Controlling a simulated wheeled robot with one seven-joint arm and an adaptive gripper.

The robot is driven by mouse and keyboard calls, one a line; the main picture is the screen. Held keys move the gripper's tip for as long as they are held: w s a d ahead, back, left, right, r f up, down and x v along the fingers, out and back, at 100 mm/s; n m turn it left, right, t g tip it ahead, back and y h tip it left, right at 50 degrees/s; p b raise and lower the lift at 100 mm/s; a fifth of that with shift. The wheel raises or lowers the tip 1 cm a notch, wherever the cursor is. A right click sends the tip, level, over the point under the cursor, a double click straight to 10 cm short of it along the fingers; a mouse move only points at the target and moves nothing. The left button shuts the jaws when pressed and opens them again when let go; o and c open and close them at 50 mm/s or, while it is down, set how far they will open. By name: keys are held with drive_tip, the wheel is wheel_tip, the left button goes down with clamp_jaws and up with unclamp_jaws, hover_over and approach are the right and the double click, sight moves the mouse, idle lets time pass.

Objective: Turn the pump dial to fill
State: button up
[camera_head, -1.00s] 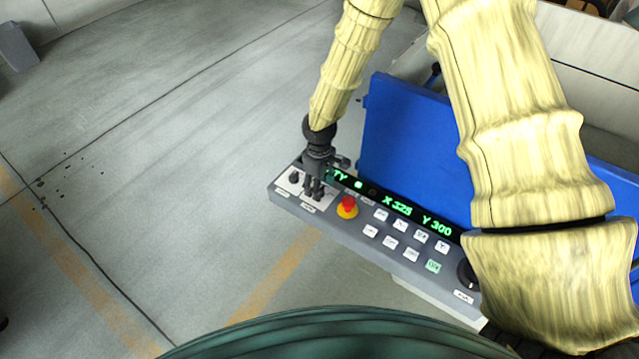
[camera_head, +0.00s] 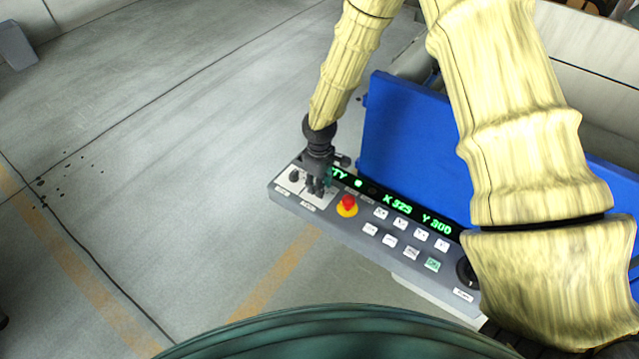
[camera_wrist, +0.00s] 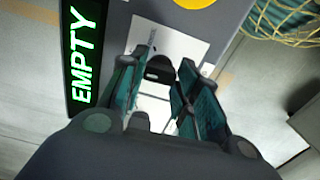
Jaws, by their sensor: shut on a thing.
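A grey control panel (camera_head: 335,224) has a white-plated section at its left end with small black dials. My gripper (camera_head: 316,188) reaches down onto this section. In the wrist view my gripper (camera_wrist: 163,66) has its teal-sided fingers on either side of a black dial (camera_wrist: 160,67) and is shut on it. The dial's label and pointer are too small or hidden to read, so I cannot confirm its setting. A second black dial (camera_head: 294,176) stands just to the left. The panel's green display reads EMPTY (camera_wrist: 86,60) in the wrist view; my arm partly covers it in the head view.
A red stop button on a yellow base (camera_head: 347,206) sits close to the right of my gripper. Several keys (camera_head: 391,228) and another dark dial (camera_head: 467,272) lie farther right. A blue panel (camera_head: 410,140) rises behind. Open floor (camera_head: 150,150) lies to the left.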

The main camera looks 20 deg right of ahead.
drive_tip(key=n, duration=0.5)
drive_tip(key=shift+n, duration=0.3)
drive_tip(key=n+p, duration=0.1)
drive_tip(key=n, duration=0.3)
drive_tip(key=shift+n, duration=0.3)
idle(0.3)
drive_tip(key=o, duration=1)
drive_tip(key=shift+r, duration=0.1)
wheel_tip(320, 180, up, 12)
drive_tip(key=shift+f, duration=0.1)
idle(0.4)
